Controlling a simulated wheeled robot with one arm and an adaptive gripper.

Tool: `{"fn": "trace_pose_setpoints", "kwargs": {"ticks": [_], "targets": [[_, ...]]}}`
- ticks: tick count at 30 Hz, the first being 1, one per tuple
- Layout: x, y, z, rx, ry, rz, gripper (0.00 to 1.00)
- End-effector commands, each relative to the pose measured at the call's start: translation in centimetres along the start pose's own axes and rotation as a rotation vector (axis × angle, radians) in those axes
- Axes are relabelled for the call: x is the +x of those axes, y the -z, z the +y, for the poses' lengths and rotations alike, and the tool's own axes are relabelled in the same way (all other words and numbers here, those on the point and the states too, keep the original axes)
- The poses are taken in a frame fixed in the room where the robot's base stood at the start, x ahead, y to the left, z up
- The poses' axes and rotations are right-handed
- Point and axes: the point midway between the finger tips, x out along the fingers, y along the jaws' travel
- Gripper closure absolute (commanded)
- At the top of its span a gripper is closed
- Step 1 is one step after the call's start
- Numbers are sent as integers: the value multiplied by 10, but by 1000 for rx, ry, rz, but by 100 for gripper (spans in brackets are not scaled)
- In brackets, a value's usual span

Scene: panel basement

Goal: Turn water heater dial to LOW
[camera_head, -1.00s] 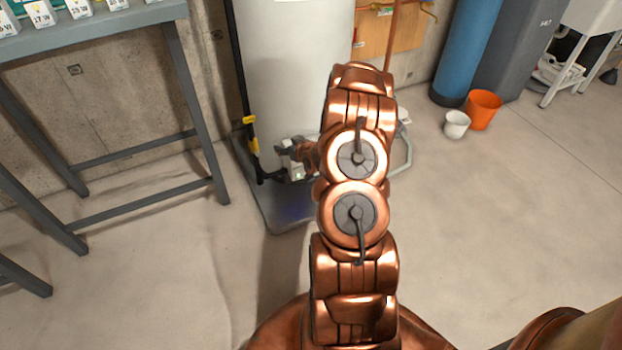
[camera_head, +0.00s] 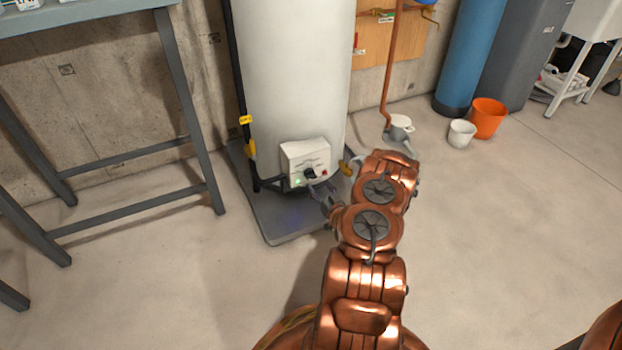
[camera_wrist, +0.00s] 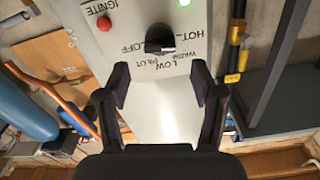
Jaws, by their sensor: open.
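The white water heater (camera_head: 292,70) stands on a grey base, with a white control box (camera_head: 306,152) low on its front. The black dial (camera_head: 310,174) is on that box; in the wrist view the dial (camera_wrist: 159,39) shows large among upside-down labels, including OFF, PILOT, LOW and HOT. I cannot tell surely which label it points at. My gripper (camera_head: 322,190) is just in front of the box. In the wrist view my gripper (camera_wrist: 161,80) is open and empty, its fingertips spread to either side below the dial, not around it.
A grey metal table (camera_head: 90,20) stands left. A copper pipe (camera_head: 391,70), white bucket (camera_head: 461,134), orange bucket (camera_head: 488,118) and blue tank (camera_head: 468,60) are right. Floor in front is clear.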

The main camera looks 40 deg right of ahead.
Motion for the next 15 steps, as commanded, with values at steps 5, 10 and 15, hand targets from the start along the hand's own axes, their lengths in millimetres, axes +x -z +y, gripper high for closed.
{"fn": "trace_pose_setpoints", "kwargs": {"ticks": [5, 10, 15], "targets": [[22, -2, -2, -1, 3, 1, 33], [46, -1, -1, -3, 3, 1, 33], [63, 0, 0, -3, 2, 3, 33]]}}
